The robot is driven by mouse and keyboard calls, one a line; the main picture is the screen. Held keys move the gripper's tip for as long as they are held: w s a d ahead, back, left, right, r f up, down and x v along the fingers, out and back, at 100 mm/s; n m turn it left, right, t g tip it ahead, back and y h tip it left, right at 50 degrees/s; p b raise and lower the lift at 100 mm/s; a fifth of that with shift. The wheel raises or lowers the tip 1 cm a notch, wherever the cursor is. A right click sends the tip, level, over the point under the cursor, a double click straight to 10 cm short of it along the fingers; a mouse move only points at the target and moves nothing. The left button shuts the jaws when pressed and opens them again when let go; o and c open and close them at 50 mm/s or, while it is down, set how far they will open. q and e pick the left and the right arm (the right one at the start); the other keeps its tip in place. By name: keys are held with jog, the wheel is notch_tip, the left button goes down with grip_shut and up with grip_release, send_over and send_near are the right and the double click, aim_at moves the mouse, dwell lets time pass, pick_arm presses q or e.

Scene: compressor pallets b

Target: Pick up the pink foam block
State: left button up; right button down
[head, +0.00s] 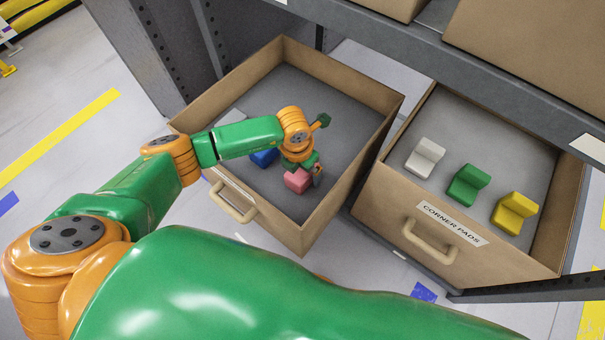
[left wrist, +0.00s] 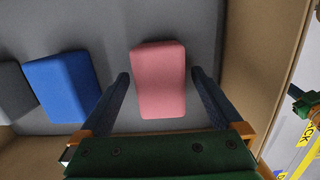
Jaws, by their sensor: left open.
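The pink foam block (head: 297,181) lies on the grey floor of the left open drawer, near its front wall. In the left wrist view the pink block (left wrist: 159,80) sits between the two fingers of my left gripper (left wrist: 160,85), with a gap on each side. My left gripper (head: 304,176) is open and reaches down into the drawer. In the head view the gripper partly hides the block's right side.
A blue block (left wrist: 62,87) lies left of the pink one, and a grey block (left wrist: 14,92) beyond it. The left drawer's cardboard walls (head: 262,215) surround them. The right drawer (head: 395,225), labelled CORNER PADS, holds white, green and yellow pads. A shelf beam (head: 400,35) crosses above.

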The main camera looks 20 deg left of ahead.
pick_arm(q)
jog(key=shift+f, duration=0.2)
dwell(0.4)
jog(key=c, duration=1.4)
